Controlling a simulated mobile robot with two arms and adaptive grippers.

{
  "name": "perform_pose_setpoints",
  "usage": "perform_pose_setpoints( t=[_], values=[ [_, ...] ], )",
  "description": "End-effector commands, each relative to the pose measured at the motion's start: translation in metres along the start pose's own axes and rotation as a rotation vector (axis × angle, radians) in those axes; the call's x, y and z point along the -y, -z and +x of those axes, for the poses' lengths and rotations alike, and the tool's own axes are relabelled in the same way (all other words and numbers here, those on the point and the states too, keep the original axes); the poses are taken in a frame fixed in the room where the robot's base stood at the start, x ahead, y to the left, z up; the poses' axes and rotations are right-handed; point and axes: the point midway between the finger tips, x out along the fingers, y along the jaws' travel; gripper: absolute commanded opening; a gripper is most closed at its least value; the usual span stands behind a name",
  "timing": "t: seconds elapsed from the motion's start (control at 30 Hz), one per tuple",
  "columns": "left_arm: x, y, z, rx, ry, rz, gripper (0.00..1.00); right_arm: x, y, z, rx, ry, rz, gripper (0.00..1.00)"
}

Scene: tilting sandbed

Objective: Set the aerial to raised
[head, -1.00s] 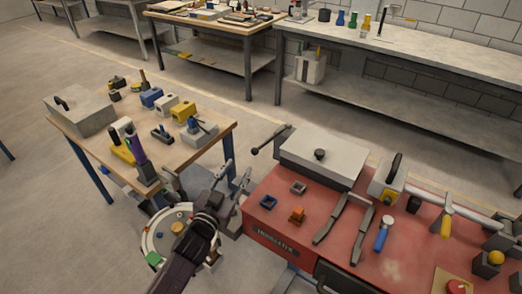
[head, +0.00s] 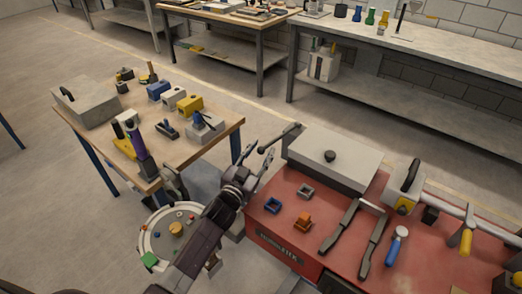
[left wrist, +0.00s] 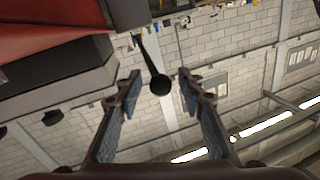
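The aerial (head: 281,137) looks to be the dark rod with a round black knob, pivoted beside the left back corner of a grey box (head: 335,160) on the red bench top. It leans out and down to the left. In the left wrist view the black knob (left wrist: 160,85) lies between my left gripper's two fingers, with gaps on both sides. My left gripper (head: 264,168) is open and empty, close to the knob in the head view. Touching cannot be seen. My right gripper is not in view.
A wooden table (head: 85,130) with tools stands left. A round tray (head: 148,240) lies below my arm.

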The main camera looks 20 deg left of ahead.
Motion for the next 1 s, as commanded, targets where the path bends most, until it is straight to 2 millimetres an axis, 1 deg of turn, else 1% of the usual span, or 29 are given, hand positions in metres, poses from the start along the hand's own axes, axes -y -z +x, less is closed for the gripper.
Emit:
perform_pose_setpoints(
  t=[0.23,0.27,0.57,0.87,1.0],
  values=[
    [-0.0001,0.0002,0.0011,-0.001,0.000,0.000,0.36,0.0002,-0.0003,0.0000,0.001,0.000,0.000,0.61],
    [-0.0001,0.0002,0.0011,-0.001,0.000,0.000,0.34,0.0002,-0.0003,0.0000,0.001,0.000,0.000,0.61],
    [-0.0002,0.0002,0.0009,-0.001,0.000,0.000,0.01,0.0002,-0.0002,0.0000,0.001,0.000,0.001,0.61],
    [-0.0003,0.0004,0.0010,0.000,-0.001,0.000,0.00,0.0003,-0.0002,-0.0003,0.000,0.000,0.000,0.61],
    [0.0013,0.0053,0.0050,0.008,-0.003,0.004,0.00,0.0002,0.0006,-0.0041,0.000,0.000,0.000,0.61]
  ],
)
